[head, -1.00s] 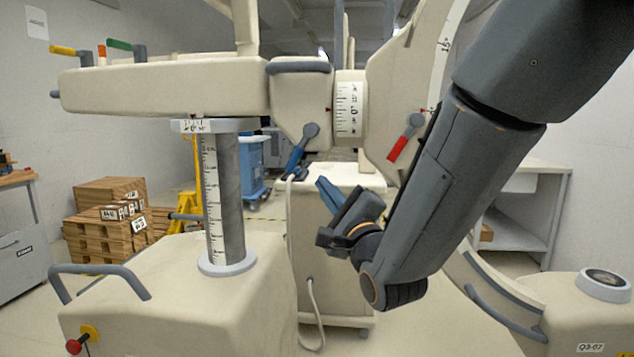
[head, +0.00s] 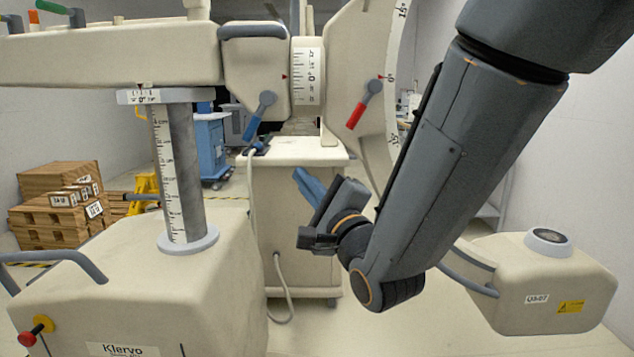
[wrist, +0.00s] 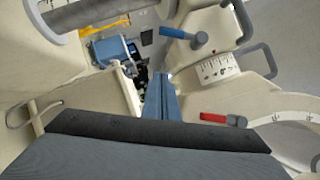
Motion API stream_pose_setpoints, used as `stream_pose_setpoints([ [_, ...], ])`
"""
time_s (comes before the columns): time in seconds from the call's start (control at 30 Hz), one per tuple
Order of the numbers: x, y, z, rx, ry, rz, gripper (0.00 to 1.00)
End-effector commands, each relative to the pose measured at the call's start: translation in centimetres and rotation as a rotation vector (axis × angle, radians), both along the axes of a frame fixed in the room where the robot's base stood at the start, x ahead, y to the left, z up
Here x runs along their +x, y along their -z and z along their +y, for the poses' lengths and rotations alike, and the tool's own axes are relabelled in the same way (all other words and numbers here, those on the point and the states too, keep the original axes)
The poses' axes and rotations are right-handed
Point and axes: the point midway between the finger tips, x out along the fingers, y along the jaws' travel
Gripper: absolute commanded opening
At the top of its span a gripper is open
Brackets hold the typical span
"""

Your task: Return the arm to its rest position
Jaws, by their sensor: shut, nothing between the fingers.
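My gripper (head: 308,186) hangs in front of the cream cart in the head view, at the end of my dark grey arm. Its blue fingers are together with nothing between them, pointing up and left. In the wrist view the shut fingers (wrist: 161,98) point away from the camera toward the gap between the cream cart and the C-arm machine. The gripper appears apart from everything around it. The arm is bent at the wrist and comes down from the upper right.
A cream C-arm machine (head: 130,55) fills the left and top, with a blue lever (head: 258,118) and a red lever (head: 364,104). Behind my gripper stands the cream cart (head: 290,225). A rounded cream unit (head: 555,285) is at lower right. Boxes (head: 60,205) are stacked at left.

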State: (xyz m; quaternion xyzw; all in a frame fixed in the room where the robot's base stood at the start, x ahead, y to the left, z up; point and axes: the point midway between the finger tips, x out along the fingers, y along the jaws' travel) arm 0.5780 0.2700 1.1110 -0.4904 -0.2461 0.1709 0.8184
Motion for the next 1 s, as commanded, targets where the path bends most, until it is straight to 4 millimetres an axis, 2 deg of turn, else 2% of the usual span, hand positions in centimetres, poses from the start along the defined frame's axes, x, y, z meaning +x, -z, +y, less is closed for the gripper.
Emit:
stream_pose_setpoints([
  [0.07, 1.0, 1.6, -1.4, -0.128, 0.056, 0.027, 0.0],
  [0.23, 2.6, 7.7, -6.2, -0.561, 0.163, 0.135, 0.0],
  [0.37, 2.0, 12.4, -10.6, -0.903, 0.16, 0.239, 0.0],
  [0.47, 0.3, 15.7, -14.1, -1.149, 0.1, 0.323, 0.0],
  [0.57, -2.3, 18.5, -17.4, -1.371, -0.01, 0.405, 0.0],
  [0.7, -7.3, 21.5, -21.5, -1.625, -0.252, 0.504, 0.0],
  [0.8, -11.5, 22.7, -23.8, -1.746, -0.467, 0.553, 0.0],
  [0.9, -15.4, 23.1, -25.4, -1.811, -0.675, 0.572, 0.0],
  [1.0, -18.3, 23.1, -26.2, -1.835, -0.84, 0.572, 0.0],
])
